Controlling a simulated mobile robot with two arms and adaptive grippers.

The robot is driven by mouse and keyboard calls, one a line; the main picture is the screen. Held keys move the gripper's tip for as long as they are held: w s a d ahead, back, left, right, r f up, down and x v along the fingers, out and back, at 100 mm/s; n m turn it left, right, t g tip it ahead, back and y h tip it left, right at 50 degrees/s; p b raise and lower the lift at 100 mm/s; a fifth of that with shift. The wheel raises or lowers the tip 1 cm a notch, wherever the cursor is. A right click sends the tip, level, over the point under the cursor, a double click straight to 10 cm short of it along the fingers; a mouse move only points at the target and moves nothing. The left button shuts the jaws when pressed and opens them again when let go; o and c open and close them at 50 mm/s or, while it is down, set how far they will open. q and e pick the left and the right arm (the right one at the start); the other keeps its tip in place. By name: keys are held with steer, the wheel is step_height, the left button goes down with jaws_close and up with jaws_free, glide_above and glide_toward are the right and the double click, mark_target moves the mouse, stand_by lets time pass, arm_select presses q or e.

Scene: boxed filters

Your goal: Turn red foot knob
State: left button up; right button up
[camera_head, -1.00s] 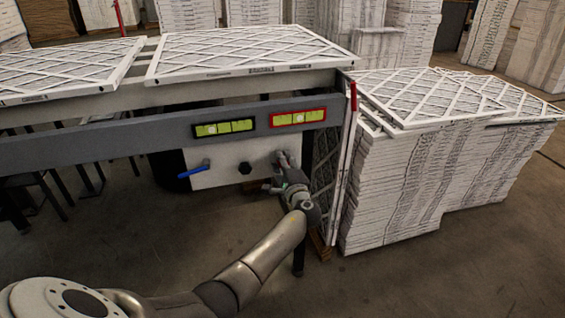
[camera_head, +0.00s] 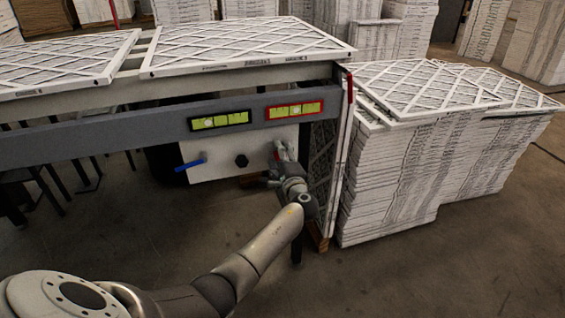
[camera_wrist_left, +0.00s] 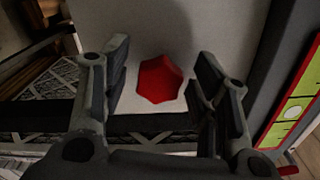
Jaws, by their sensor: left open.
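The red foot knob (camera_wrist_left: 160,79) shows in the left wrist view as a red, roughly hexagonal knob on a white panel. In that view my left gripper (camera_wrist_left: 162,70) is open, with one finger on each side of the knob; I cannot tell whether the fingers touch it. In the head view my left gripper (camera_head: 278,160) is at the right part of the white panel (camera_head: 215,157), under the red-framed level, and the red knob is hidden there. My right gripper is not in view.
A black knob (camera_head: 242,160) and a blue lever (camera_head: 190,164) are on the same panel. A black-framed level (camera_head: 219,121) and a red-framed level (camera_head: 294,110) sit on the grey beam above. Stacked filters (camera_head: 400,180) stand close on the right.

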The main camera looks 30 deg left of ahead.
arm_select(q)
steer(key=v, duration=1.2)
steer(key=shift+w, duration=0.1)
